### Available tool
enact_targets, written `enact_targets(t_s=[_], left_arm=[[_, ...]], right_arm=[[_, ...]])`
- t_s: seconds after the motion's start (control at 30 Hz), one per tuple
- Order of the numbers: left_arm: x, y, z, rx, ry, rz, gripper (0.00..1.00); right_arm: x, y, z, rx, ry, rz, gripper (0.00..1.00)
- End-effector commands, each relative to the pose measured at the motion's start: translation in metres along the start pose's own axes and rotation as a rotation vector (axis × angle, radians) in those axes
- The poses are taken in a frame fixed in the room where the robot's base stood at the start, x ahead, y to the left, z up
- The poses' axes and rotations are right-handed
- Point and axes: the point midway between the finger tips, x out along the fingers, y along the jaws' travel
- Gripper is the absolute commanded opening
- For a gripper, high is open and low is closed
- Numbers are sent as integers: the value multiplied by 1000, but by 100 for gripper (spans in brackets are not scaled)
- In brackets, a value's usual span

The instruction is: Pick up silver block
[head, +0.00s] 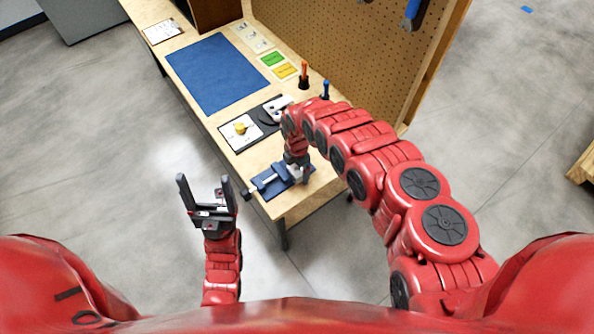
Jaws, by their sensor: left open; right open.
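A small silver-grey piece (267,181), which may be the silver block, shows at the near end of the workbench, on or just above a dark blue base (273,190). My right gripper (296,173) points down over this spot, close to the silver-grey piece. Its fingers are small and partly hidden, and I cannot tell whether they touch anything. My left gripper (206,190) is open and empty, pointing up in front of the bench's left side, over the floor.
The workbench (225,142) holds a blue mat (218,72), a white plate with a yellow knob (240,129), green and yellow cards (272,59), and a holder with an orange-handled tool (304,77). A pegboard (350,55) stands behind. Floor to the left is clear.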

Motion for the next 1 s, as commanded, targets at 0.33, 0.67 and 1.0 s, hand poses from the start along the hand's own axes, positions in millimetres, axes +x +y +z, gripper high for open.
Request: enact_targets(t_s=[0.33, 0.67, 1.0], left_arm=[[0, 0, 0, 0, 0, 0, 80], [0, 0, 0, 0, 0, 0, 80], [8, 0, -1, 0, 0, 0, 80]], right_arm=[[0, 0, 0, 0, 1, -1, 46], [0, 0, 0, 0, 1, -1, 0], [-12, 0, 0, 0, 1, -1, 0]])
